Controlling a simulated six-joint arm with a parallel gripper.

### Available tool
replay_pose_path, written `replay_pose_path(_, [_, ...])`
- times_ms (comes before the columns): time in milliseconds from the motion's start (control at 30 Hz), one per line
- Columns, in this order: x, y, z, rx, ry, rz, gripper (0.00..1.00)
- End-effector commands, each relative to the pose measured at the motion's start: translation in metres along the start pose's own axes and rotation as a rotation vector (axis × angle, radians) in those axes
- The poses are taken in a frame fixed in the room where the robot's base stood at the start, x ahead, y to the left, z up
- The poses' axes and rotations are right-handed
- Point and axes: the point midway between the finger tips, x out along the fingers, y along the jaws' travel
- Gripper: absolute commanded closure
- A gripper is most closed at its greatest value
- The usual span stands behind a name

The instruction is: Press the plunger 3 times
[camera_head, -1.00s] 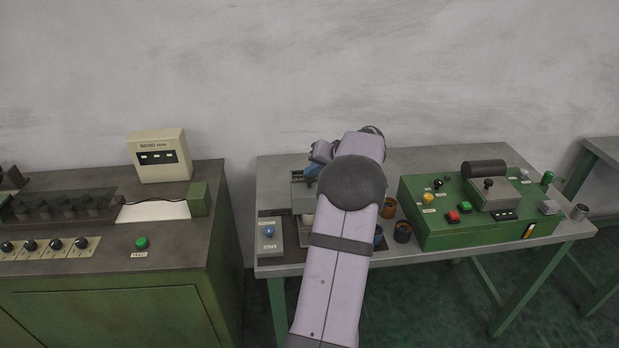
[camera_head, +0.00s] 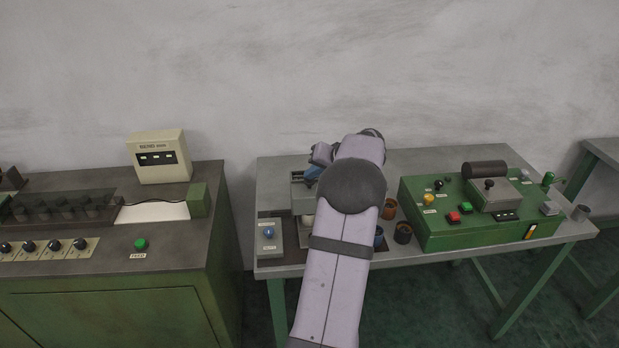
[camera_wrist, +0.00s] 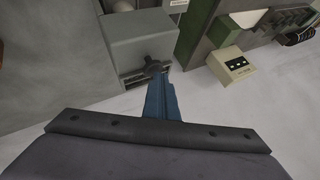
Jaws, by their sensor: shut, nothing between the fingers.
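My gripper (camera_wrist: 160,92) has blue fingers that are closed together and empty. In the wrist view their tips are at a small dark knob (camera_wrist: 152,67), which looks like the plunger, beside a grey block (camera_wrist: 140,38). I cannot tell whether the tips touch it. In the head view my gripper (camera_head: 313,172) is over the grey machine (camera_head: 300,192) at the left of the grey table. My arm hides most of this machine, and the plunger cannot be made out there.
A small grey box with a blue button (camera_head: 269,232) sits at the table's front left. Several small cups, one brown (camera_head: 403,232), stand right of my arm. A green control box (camera_head: 465,222) fills the table's right. A green bench (camera_head: 120,250) stands at the left.

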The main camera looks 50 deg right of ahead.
Motion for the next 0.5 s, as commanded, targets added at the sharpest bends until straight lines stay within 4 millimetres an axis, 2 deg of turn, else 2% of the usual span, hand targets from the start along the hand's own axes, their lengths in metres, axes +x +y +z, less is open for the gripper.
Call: replay_pose_path(500, [-0.013, -0.009, -0.009, 0.001, -0.003, 0.0, 1.0])
